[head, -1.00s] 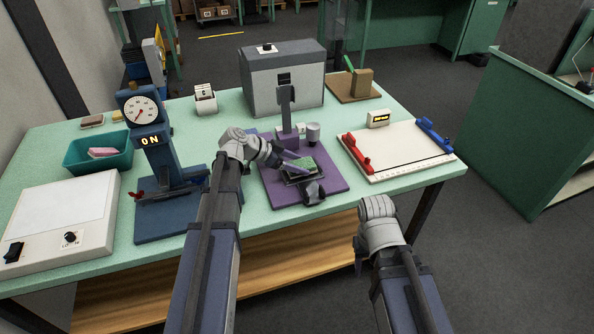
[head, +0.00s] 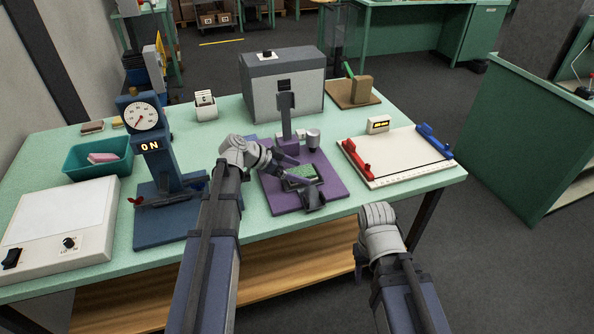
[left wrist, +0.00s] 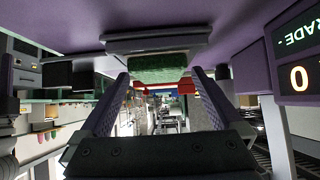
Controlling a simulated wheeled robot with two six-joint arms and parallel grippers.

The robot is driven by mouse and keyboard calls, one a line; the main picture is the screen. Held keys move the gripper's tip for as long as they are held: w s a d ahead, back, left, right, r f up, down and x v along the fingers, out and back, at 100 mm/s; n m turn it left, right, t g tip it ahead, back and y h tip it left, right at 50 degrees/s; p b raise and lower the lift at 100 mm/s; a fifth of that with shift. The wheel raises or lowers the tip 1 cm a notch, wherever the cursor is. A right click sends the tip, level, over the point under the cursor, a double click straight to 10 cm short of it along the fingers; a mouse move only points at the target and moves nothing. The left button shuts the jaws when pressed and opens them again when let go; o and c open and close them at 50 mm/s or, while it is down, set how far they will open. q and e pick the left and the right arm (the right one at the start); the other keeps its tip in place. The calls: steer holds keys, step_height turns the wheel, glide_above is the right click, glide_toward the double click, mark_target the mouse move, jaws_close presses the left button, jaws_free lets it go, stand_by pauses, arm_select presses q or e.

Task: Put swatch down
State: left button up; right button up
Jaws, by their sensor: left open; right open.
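The swatch (head: 305,173), a small green textured patch, lies in a dark holder on the purple base (head: 333,186) of a stand in the middle of the table. My left gripper (head: 298,171) is open at the swatch, its fingers close to it.
A blue press with a round dial (head: 142,117) stands left of the purple base. A white board with red and blue clamps (head: 400,160) lies to the right. A grey box (head: 283,82) stands behind. A teal tray (head: 70,161) and a white light box (head: 60,222) are at the left.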

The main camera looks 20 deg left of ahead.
arm_select(q)
steer(key=p+v, duration=0.6)
steer(key=v, duration=0.6)
steer(key=shift+p, duration=0.4)
